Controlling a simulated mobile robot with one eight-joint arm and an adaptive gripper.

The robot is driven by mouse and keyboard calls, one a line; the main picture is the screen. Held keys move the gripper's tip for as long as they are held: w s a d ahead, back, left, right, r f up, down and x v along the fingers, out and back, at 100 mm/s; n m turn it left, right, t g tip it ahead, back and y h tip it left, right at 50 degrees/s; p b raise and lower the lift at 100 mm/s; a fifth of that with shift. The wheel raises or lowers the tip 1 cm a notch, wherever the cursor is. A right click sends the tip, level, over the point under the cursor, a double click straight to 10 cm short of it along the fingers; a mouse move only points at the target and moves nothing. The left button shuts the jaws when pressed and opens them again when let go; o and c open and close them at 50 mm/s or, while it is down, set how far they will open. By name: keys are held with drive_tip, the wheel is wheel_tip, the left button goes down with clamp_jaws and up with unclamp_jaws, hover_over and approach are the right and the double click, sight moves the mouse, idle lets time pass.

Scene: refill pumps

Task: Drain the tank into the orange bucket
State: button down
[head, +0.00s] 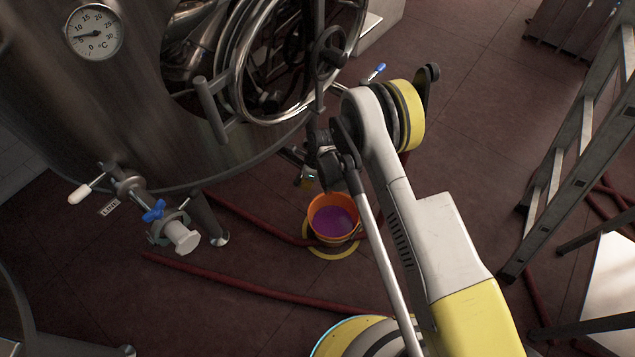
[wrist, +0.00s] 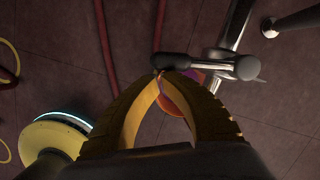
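The steel tank (head: 120,110) stands at the upper left in the head view. The orange bucket (head: 312,222) stands on the floor beside the tank's lower edge, with purple liquid in it. In the wrist view, part of the bucket (wrist: 176,100) shows between my fingers. My gripper (wrist: 162,76) has its yellow fingertips together, right at the dark end of a grey valve handle (wrist: 205,65). I cannot tell whether the tips touch the handle. In the head view my gripper is small and dark above the bucket. No liquid stream is visible.
A side valve with a blue handle (head: 154,211) and a white-tipped lever (head: 82,195) sticks out of the tank at left. Red hoses (head: 250,284) cross the floor. A metal ladder (head: 560,165) stands at right. A tank leg (head: 209,220) stands left of the bucket.

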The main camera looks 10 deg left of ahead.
drive_tip(key=shift+a, duration=1.3)
